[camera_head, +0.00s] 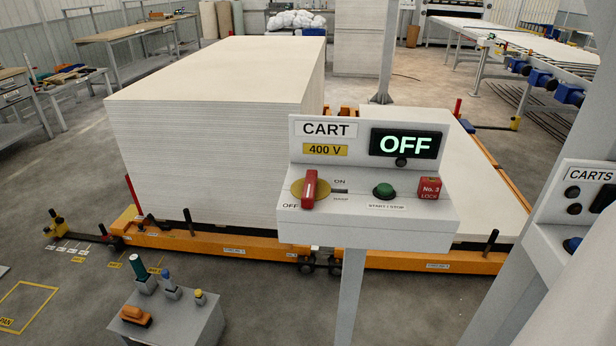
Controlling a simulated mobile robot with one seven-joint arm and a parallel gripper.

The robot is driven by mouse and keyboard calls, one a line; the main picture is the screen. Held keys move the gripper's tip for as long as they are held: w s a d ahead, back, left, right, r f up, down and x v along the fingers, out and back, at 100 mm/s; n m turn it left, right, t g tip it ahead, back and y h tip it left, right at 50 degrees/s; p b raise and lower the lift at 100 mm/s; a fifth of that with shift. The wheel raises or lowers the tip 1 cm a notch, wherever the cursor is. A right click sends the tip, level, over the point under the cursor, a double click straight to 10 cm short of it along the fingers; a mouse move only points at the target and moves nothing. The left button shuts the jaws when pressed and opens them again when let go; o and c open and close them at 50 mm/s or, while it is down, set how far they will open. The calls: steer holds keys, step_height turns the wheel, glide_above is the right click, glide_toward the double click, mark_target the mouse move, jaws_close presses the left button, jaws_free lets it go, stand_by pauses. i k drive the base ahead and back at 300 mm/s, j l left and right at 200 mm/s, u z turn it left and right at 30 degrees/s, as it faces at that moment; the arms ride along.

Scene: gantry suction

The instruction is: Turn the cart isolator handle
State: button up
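The cart control box (418,218) is a light grey panel on a post in the middle of the view. The isolator handle (309,190) is a red rotary handle on a yellow plate (325,188) at the left of its sloped face. The handle stands roughly upright in the picture, its lower end near the OFF label. The display (405,144) reads OFF in bright letters. A green start/stop button (384,190) and a red lock tag (429,188) marked No. 3 sit to the right. My gripper is not in view.
A tall stack of pale boards (160,160) stands on an orange cart (220,245) behind the box. A grey stand (185,322) with small coloured items is at lower left. Another control box, marked CARTS (575,215), and a grey column are at right.

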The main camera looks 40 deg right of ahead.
mark_target(308, 196)
steer(key=k+l+u, duration=0.15)
steer(key=l, duration=0.25)
steer(key=k+l+u, duration=0.15)
steer(key=l, duration=0.95)
steer(key=i, duration=0.15)
